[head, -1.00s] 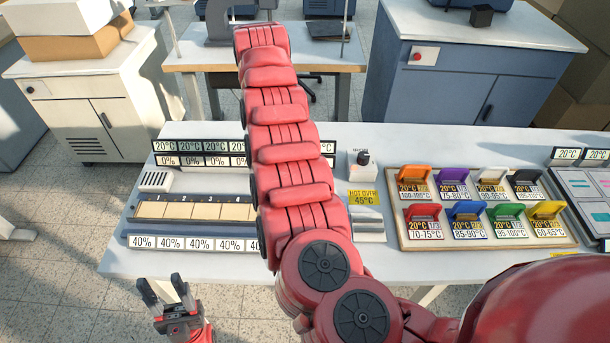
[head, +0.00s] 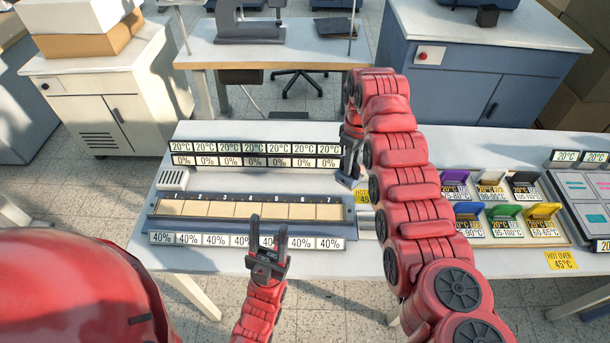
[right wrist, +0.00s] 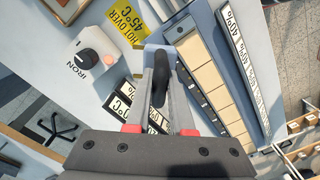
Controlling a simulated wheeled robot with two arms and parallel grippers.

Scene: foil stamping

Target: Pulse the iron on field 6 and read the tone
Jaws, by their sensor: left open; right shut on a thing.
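The strip of numbered fields (head: 235,209) lies on the bench, with plain tan tiles marked 1 to 7. Field 6 (head: 296,211) is near its right end and looks as tan as the others. My right gripper (head: 347,172) is beyond the strip's right end, partly hidden by my arm. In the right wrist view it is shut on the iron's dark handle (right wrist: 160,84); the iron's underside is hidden. The tiles (right wrist: 205,78) lie to the right of the handle there. My left gripper (head: 267,243) is open and empty over the bench's front edge, before the strip.
The 20°C and 0% displays (head: 255,154) stand behind the strip; 40% labels (head: 200,240) run along its front. A box marked IRON with a knob (right wrist: 96,57) is beside the yellow hot label (right wrist: 126,27). Coloured flaps (head: 503,210) sit at right, partly behind my right arm.

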